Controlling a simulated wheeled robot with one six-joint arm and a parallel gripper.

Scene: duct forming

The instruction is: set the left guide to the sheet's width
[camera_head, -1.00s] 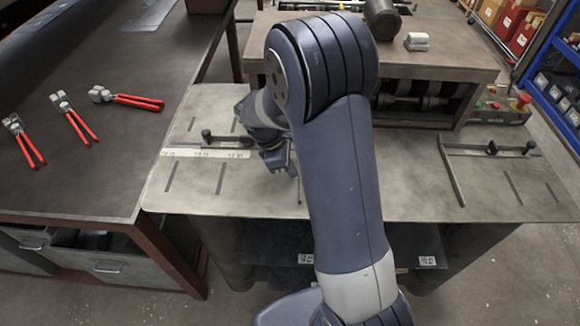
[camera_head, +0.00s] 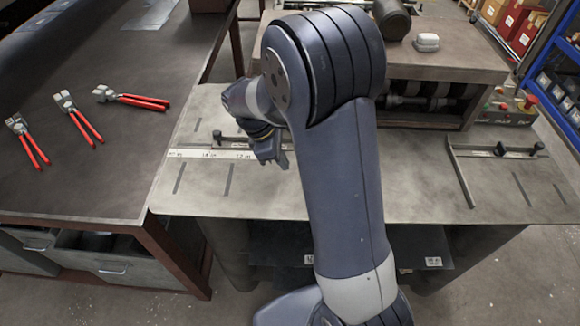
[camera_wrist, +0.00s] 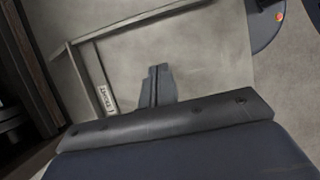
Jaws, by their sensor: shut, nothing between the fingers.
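The left guide's dark rod and knob (camera_head: 217,138) show on the left of the grey bench, just behind a pale scale strip (camera_head: 195,154). The rest of this guide is hidden by my gripper and arm. My gripper (camera_head: 270,158) is over the bench at the right end of the strip, pointing down. In the wrist view my gripper (camera_wrist: 158,72) is shut, with nothing between its fingers. An L-shaped bar (camera_wrist: 85,62) with a small printed label (camera_wrist: 107,98) lies left of it there. I see no contact between them. I cannot make out a sheet.
The right guide (camera_head: 464,177) stands on the right of the bench (camera_head: 420,200). A machine housing (camera_head: 445,62) is behind my arm. Several red-handled pliers (camera_head: 85,125) lie on the dark table at left. A red button box (camera_head: 510,105) sits at the right.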

